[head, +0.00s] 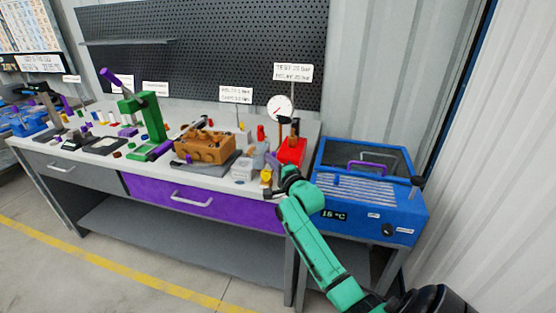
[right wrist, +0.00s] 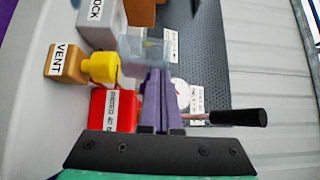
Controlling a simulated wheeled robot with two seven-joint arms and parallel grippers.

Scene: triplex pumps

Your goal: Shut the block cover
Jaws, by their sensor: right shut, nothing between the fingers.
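A small grey-white block (head: 243,170) stands at the right end of the bench; in the right wrist view a grey block (right wrist: 101,22) carries a label ending in "OCK". A clear, see-through piece (right wrist: 146,48) is beside it, just past my fingertips. It may be the block cover; whether it is open or shut I cannot tell. My right gripper (head: 272,161) is low over the bench's right end. Its purple fingers (right wrist: 156,74) are together and empty, their tips close to the clear piece; contact is unclear. My left gripper is not in view.
A red box (head: 292,151), a brown "VENT" block (right wrist: 66,64) and a yellow knob (right wrist: 102,68) crowd the gripper. A dial gauge (head: 280,108) stands behind. An orange-brown pump block (head: 205,147) is to the left. A blue unit (head: 375,215) with a purple-handled lid is to the right.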

